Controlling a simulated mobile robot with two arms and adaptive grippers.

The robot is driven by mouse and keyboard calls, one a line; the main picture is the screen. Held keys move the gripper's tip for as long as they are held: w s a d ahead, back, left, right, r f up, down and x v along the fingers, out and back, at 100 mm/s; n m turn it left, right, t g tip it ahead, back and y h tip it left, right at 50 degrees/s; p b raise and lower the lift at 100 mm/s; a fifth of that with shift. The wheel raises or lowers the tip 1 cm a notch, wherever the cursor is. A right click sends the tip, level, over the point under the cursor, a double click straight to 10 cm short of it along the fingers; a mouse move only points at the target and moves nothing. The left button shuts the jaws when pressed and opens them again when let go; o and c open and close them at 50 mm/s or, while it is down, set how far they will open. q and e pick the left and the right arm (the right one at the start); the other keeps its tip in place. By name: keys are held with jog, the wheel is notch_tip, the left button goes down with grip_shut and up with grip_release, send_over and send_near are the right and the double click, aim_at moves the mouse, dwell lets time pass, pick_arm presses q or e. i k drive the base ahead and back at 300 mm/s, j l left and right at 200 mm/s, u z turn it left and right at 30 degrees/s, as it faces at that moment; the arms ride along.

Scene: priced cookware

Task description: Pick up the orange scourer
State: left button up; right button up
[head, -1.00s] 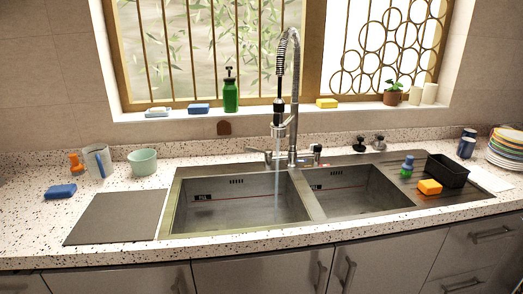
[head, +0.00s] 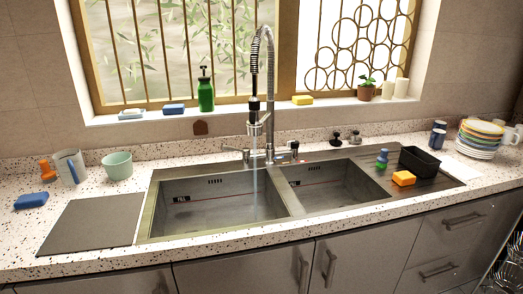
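An orange scourer (head: 403,178) lies on the ribbed drainboard to the right of the double sink. It sits just in front of a black container (head: 420,161) and beside a small blue and green bottle (head: 382,159). Its top and front face show clearly. Neither of my grippers is in the head view.
The double sink (head: 143,226) has a tall spring tap with water running into the left basin. A grey board (head: 88,224), mug (head: 71,167), green bowl (head: 117,166) and blue sponge (head: 31,201) are on the left. Stacked plates (head: 480,138) stand at the right. Cupboards are below.

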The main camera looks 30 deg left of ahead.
aim_at(404, 178)
jog(key=i+l+u, duration=0.2)
jog(key=i, duration=0.2)
jog(key=i+l+u, duration=0.2)
jog(key=i+l, duration=0.15)
jog(key=i, duration=0.1)
